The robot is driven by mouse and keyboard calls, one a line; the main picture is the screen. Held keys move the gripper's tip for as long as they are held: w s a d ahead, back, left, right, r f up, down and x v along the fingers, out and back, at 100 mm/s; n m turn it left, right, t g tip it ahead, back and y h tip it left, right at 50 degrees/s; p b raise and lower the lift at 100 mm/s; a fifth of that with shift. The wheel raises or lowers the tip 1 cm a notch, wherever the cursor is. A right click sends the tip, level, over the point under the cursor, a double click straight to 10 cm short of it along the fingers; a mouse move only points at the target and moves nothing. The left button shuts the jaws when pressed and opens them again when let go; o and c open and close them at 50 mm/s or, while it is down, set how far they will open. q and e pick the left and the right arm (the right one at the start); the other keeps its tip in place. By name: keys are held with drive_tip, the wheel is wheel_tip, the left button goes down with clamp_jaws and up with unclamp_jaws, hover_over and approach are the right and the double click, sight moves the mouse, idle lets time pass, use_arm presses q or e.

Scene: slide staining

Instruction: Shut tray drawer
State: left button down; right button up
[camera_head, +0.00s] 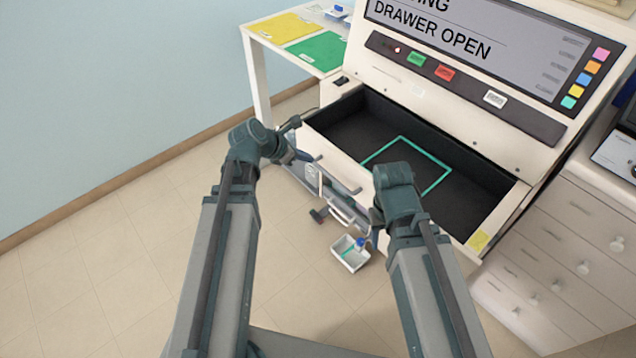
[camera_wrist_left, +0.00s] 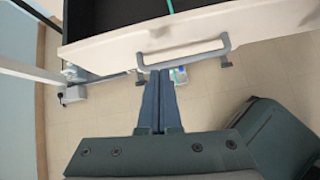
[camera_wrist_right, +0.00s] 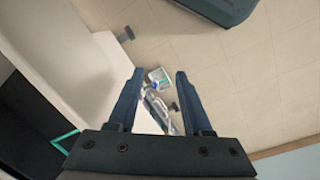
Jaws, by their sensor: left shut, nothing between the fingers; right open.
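The tray drawer (camera_head: 345,150) is pulled out of the white machine. It has a dark inside with a teal square outline on its floor. Its white front shows in the left wrist view (camera_wrist_left: 110,48), with a grey bar handle (camera_wrist_left: 190,54). My left gripper (camera_wrist_left: 158,72) is shut and empty, its tips close to the left end of the handle; I cannot tell whether they touch. In the head view it is at the drawer's left front. My right gripper (camera_wrist_right: 156,73) is open and empty, in front of the drawer front's right part, partly hidden by its own wrist in the head view.
The machine's screen (camera_head: 470,45) reads "DRAWER OPEN". A small white bin (camera_head: 350,255) with a blue-capped item is below the drawer front, seemingly on the floor. A white drawer cabinet (camera_head: 560,250) stands at right, a table with yellow and green mats (camera_head: 320,52) at back left.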

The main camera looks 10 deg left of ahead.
use_arm(q)
drive_tip(key=a+n, duration=0.1)
drive_tip(key=n, duration=0.1)
drive_tip(key=b, duration=0.7)
approach(328, 164)
drive_tip(key=x, duration=0.4)
drive_tip(key=shift+w+f, duration=0.1)
drive_tip(key=shift+f, duration=0.3)
drive_tip(key=shift+w+d+f, duration=0.3)
drive_tip(key=shift+w, duration=0.05)
use_arm(e)
wheel_tip(328, 164, down, 8)
drive_tip(key=shift+s, duration=0.2)
use_arm(q)
drive_tip(key=w+d, duration=0.4)
drive_tip(key=w, duration=0.1)
drive_tip(key=w+d, duration=0.4)
drive_tip(key=w, duration=0.2)
drive_tip(key=w+d, duration=0.4)
drive_tip(key=w, duration=0.2)
drive_tip(key=shift+w+d, duration=0.1)
drive_tip(key=shift+d, duration=0.05)
drive_tip(key=shift+w+d+r, duration=0.1)
drive_tip(key=shift+w, duration=0.1)
drive_tip(key=shift+r, duration=0.1)
